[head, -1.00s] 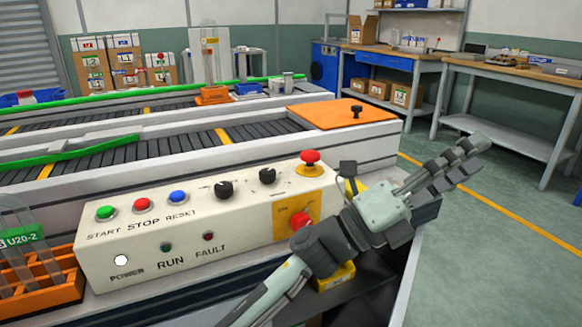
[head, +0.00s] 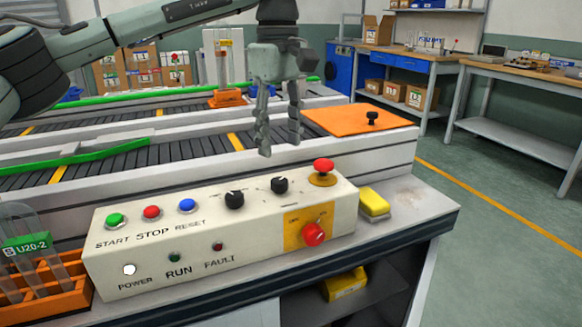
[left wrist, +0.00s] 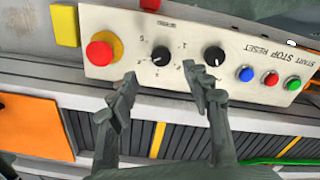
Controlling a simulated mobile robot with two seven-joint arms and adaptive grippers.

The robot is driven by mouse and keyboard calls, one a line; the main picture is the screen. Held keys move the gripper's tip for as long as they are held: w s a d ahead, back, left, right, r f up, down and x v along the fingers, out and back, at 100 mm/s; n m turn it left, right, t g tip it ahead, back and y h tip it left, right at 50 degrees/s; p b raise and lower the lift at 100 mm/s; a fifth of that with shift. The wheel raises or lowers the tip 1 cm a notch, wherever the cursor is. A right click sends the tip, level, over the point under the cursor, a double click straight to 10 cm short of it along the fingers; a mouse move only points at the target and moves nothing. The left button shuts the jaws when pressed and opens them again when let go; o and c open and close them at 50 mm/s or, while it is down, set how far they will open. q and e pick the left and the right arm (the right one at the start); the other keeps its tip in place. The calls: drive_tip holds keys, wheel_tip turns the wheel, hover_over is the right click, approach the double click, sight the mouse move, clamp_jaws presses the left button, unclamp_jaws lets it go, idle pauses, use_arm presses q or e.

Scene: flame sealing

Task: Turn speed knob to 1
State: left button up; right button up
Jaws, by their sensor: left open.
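The white control panel (head: 215,245) carries two black knobs on its top: a left knob (head: 235,199) and a right knob (head: 279,185). The print beside them is too small to tell which is the speed knob. My left gripper (head: 280,148) is open and empty, pointing down above and behind the right knob. In the left wrist view, the knob nearer the red mushroom button (left wrist: 160,56) appears between and just beyond the open fingertips (left wrist: 162,78). The other black knob (left wrist: 213,56) is close to one fingertip. No contact with either knob is clear. My right gripper is not in view.
A red mushroom button (head: 323,165) stands right of the knobs. Start (head: 116,219), stop (head: 151,212) and reset (head: 187,206) buttons lie left of them. A yellow block (head: 374,203) lies beside the panel. Conveyors run behind; an orange tube rack (head: 60,298) stands left.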

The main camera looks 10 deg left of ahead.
sight(279, 180)
use_arm(q)
drive_tip(key=shift+a+f, duration=0.2)
drive_tip(key=shift+f, duration=0.15)
wheel_tip(279, 180, down, 7)
drive_tip(key=shift+d, duration=0.1)
drive_tip(key=shift+c, duration=0.2)
clamp_jaws()
